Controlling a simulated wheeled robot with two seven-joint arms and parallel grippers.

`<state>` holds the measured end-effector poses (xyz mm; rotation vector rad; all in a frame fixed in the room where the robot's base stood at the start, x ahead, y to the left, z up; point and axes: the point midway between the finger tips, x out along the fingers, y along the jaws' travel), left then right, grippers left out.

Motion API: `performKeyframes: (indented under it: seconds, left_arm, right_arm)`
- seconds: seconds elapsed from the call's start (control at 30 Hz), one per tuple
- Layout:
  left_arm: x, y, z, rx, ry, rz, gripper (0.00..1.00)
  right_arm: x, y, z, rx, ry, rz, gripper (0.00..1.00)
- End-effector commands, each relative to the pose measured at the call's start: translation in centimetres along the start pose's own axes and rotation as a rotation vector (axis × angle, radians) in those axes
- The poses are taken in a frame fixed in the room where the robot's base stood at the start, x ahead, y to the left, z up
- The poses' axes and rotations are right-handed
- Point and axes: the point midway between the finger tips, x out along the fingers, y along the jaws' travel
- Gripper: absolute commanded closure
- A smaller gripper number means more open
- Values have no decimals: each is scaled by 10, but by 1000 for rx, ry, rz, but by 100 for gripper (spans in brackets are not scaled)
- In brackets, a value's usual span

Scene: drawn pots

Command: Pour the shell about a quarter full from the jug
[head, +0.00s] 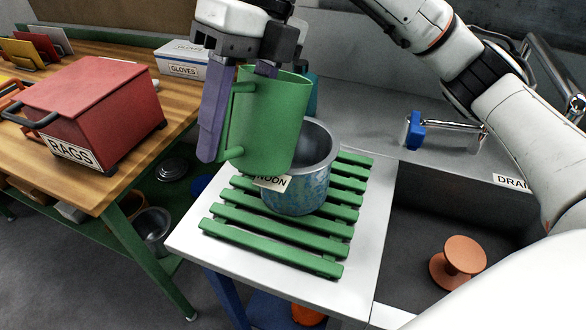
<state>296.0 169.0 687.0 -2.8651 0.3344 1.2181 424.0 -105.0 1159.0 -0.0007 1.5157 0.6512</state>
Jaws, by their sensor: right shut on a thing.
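The green jug (270,120) is in the middle of the head view. My right gripper (222,115), with purple fingers, is shut on its handle at the left side. The jug looks close to upright, and no stream shows from it. The shell appears to be the blue mottled round vessel (305,190), upright with a grey inner wall. It stands on the green slatted rack (272,258), behind and right of the jug in the picture. The jug hides part of its mouth, and its contents do not show. A label ending in "OON" is partly covered. My left gripper is out of view.
A sink (420,225) with an orange spool-shaped thing (458,262) lies right of the rack. A blue-handled tap (415,130) stands behind. A teal thing (310,95) is partly hidden behind the jug. The red RAGS box (100,105) is on the wooden bench at left.

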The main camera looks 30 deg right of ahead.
Motion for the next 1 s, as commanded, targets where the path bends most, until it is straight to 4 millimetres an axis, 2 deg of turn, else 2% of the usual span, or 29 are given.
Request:
performKeyframes:
  seconds: [1.0]
  left_arm:
    - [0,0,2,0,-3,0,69]
  right_arm:
    - [-6,4,1,6,-2,71,100]
